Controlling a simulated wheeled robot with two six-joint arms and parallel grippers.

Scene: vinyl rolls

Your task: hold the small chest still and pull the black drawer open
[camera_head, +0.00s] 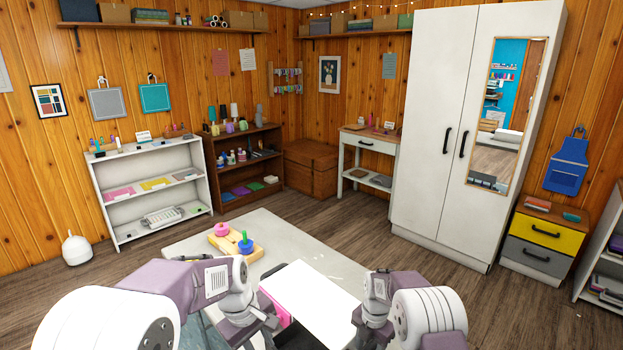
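A white flat-topped box (312,294), which looks like the small chest, sits on the pale table (190,245) between my two arms. A strip of pink shows along its left side. No black drawer front can be made out; the near side of the box is out of sight. My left gripper (268,324) is at the box's left side, partly hidden by its own wrist. My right gripper (372,316) is by the box's right side. The fingertips of both are hidden, so I cannot tell whether either touches the box.
A wooden board (229,244) with a pink ring stack and a blue-green ring stack stands on the table behind the box. A cabinet (543,239) with yellow and grey drawers stands at the right, beside a tall white wardrobe (430,120). The floor behind the table is clear.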

